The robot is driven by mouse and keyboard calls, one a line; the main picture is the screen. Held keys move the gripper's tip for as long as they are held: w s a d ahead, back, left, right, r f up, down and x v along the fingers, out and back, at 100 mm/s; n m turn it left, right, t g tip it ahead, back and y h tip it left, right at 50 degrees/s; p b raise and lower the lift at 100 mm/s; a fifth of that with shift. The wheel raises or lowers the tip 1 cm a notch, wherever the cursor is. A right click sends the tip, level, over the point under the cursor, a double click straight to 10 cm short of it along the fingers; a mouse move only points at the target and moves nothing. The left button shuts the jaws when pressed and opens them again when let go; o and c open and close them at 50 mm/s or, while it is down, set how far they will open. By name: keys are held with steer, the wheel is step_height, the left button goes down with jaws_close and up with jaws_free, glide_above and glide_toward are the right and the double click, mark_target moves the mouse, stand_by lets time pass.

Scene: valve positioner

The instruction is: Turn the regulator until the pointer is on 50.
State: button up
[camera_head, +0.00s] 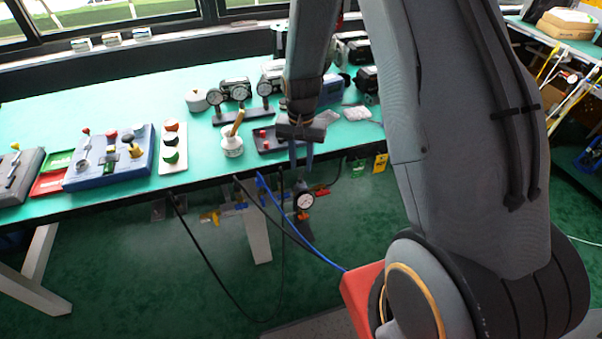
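A small round gauge (305,201) with a white dial and dark rim shows below the front edge of the table, among hoses and fittings. Its pointer and numbers are too small to read. A dark part (300,186) right above the dial may be the regulator knob; I cannot tell for sure. My gripper (301,164) points down at the table's front edge, above the gauge in the picture. Its two fingers stand apart with nothing seen between them. I cannot tell how far it is from the gauge in depth.
A green table (110,92) carries a blue control box (110,165), a white button panel (172,148), a white pot (232,143) and gauges on a stand (238,113). Black and blue hoses (310,248) hang below the front edge. A table leg (257,237) stands behind them.

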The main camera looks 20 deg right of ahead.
mark_target(301, 174)
steer(key=shift+f+p, duration=0.55)
steer(key=shift+f, duration=2.3)
steer(key=shift+c, duration=0.6)
jaws_close()
